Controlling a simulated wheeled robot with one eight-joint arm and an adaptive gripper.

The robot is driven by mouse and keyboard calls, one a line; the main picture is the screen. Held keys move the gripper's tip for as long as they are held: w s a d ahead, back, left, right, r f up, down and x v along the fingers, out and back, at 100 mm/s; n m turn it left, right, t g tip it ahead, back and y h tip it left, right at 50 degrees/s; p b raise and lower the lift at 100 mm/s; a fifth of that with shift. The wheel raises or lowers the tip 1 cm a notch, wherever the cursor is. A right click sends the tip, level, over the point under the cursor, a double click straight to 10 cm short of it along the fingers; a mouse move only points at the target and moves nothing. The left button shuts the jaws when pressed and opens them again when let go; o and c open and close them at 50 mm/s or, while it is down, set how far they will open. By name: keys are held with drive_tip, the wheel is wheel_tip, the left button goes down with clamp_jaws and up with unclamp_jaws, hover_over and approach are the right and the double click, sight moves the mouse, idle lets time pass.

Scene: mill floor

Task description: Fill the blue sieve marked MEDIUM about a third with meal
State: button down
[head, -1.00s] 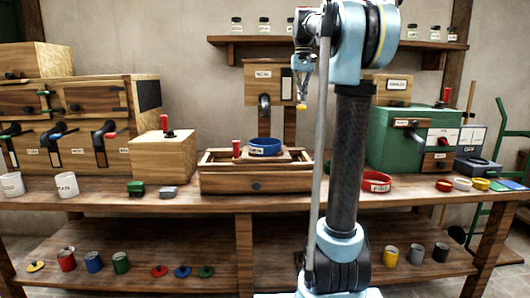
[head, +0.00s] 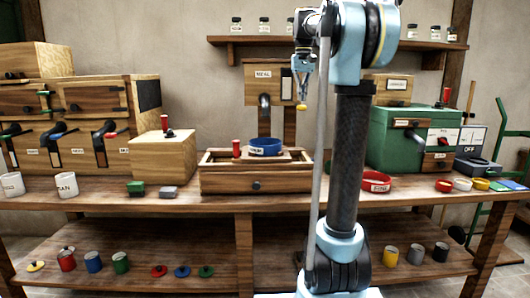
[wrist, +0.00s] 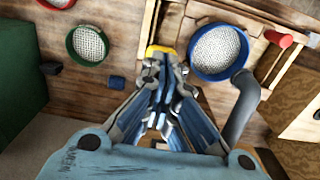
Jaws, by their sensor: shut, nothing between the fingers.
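The blue sieve (head: 264,147) sits on top of the wooden sifter box (head: 256,181), below the spout of the MEAL bin (head: 264,80). Its label is too small to read surely. In the wrist view the blue sieve (wrist: 218,50) shows its grey mesh bare, with no heap of meal. The dark spout (wrist: 240,108) reaches beside its near rim. My gripper (head: 301,105) is shut and empty, in the air to the right of the spout and above the sieve. In the wrist view the gripper's tips (wrist: 160,52) show left of the sieve.
A red knob (head: 236,148) stands left of the sieve on the sifter box. A green machine (head: 413,140) stands further right. White cups (head: 67,185) stand at the left.

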sight(301, 107)
drive_tip(key=shift+f, duration=2.8)
drive_tip(key=shift+r, duration=0.15)
idle(1.4)
wheel_tip(301, 107, up, 9)
drive_tip(key=shift+f, duration=0.1)
idle(0.3)
drive_tip(key=s+f, duration=1.1)
drive_tip(key=f, duration=0.3)
drive_tip(key=s+f+t, duration=0.1)
drive_tip(key=s+f, duration=1.1)
drive_tip(key=f, duration=0.3)
drive_tip(key=s+f+t, duration=0.1)
drive_tip(key=s+f, duration=1)
drive_tip(key=f, duration=0.4)
drive_tip(key=shift+s+f, duration=0.25)
drive_tip(key=shift+s, duration=0.15)
